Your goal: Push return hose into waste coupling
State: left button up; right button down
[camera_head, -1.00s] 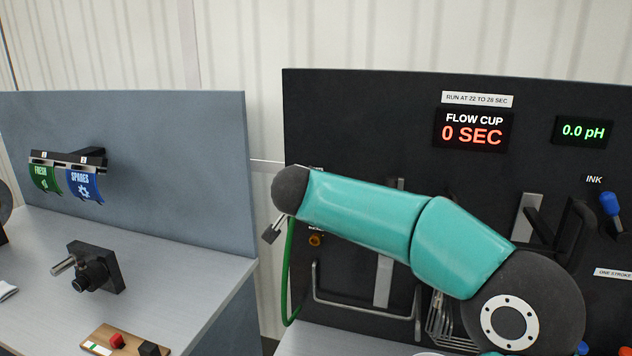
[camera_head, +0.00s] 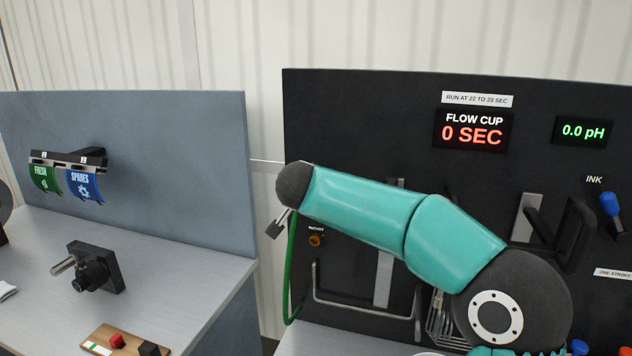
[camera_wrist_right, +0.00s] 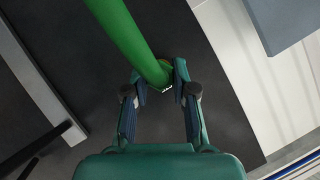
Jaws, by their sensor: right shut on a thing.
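The green return hose (camera_head: 291,270) hangs in a curve at the left edge of the dark panel in the head view. My right gripper (camera_wrist_right: 166,80) is shut on the green hose (camera_wrist_right: 132,38) near its end in the right wrist view; the hose tip is mostly hidden between the fingertips. In the head view my teal right arm hides this gripper. A small round orange-brown fitting (camera_head: 315,240) sits on the panel under a label too small to read; I cannot tell whether it is the waste coupling. The hose is apart from this fitting. My left gripper is not in view.
The dark panel (camera_head: 360,110) carries a flow cup display (camera_head: 473,131) and a pH display (camera_head: 582,131). A metal rail (camera_head: 365,304) sticks out low on it. At left, a grey bench (camera_head: 200,265) holds a black fixture (camera_head: 95,268). A gap separates bench and panel.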

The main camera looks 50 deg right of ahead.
jog(key=shift+w+d, duration=0.2)
jog(key=shift+d, duration=0.2)
dwell(0.7)
jog(key=shift+f, duration=0.1)
jog(key=m+t+b, duration=0.2)
jog(key=m+b, duration=0.1)
jog(key=b, duration=0.3)
jog(key=f+m+t+b, duration=0.1)
jog(key=m+t+b, duration=0.2)
jog(key=b, duration=0.4)
jog(key=shift+s+d+m, duration=0.1)
jog(key=shift+s+m, duration=0.05)
jog(key=shift+m, duration=0.15)
jog(key=shift+r, duration=0.25)
